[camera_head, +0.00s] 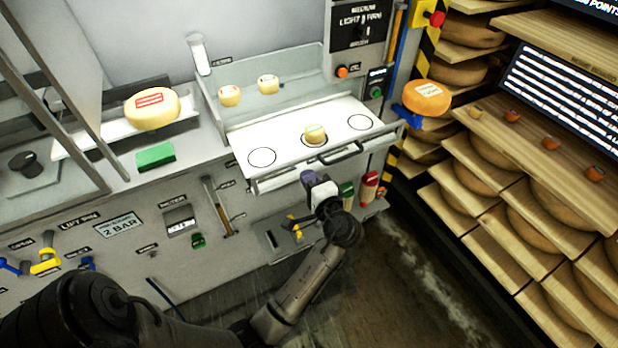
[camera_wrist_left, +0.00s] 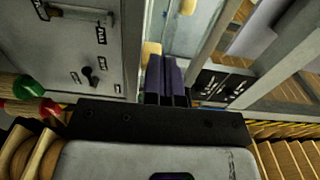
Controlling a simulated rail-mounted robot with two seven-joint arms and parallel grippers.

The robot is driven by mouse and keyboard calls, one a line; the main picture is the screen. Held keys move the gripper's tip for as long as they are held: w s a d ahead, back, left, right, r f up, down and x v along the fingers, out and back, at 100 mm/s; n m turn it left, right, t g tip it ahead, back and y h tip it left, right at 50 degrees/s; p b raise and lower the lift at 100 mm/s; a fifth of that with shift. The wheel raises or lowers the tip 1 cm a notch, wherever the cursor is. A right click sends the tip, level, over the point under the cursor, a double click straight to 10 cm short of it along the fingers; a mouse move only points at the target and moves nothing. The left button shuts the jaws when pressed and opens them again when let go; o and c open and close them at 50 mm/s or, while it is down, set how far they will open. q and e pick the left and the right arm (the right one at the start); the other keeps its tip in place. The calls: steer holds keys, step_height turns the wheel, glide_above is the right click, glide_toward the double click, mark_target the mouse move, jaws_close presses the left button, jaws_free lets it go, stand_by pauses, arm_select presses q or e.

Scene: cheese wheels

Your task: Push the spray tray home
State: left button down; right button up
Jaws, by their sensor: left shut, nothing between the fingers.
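The white spray tray (camera_head: 285,143) sticks out from the grey cabinet front, with black rings marked on its top. A small yellow cheese (camera_head: 315,133) sits on its middle ring. A dark bar handle (camera_head: 343,153) is on the tray's front edge. My left gripper (camera_head: 308,178) is just in front of and below the tray's front edge, left of the handle. Its purple fingers are shut with nothing between them, and they show side by side in the left wrist view (camera_wrist_left: 166,80). I cannot tell whether they touch the tray. My right gripper is not in view.
Two small cheeses (camera_head: 249,91) sit behind the tray. A larger labelled cheese (camera_head: 152,108) and a green block (camera_head: 155,155) are to the left. An orange cheese (camera_head: 427,97) is right of the tray. Wooden shelves (camera_head: 500,170) with cheese wheels fill the right side.

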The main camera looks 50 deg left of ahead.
mark_target(292, 155)
arm_select(q)
steer(key=w+a, duration=0.1)
steer(key=a, duration=0.6)
steer(key=w+a, duration=0.1)
steer(key=a, duration=0.6)
steer(key=w+a, duration=0.1)
steer(key=a, duration=0.7)
steer(key=shift+w, duration=0.35)
steer(key=shift+a, duration=0.5)
steer(key=shift+f, duration=0.2)
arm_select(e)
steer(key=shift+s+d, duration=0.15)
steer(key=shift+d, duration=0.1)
arm_select(q)
steer(key=shift+f, duration=0.1)
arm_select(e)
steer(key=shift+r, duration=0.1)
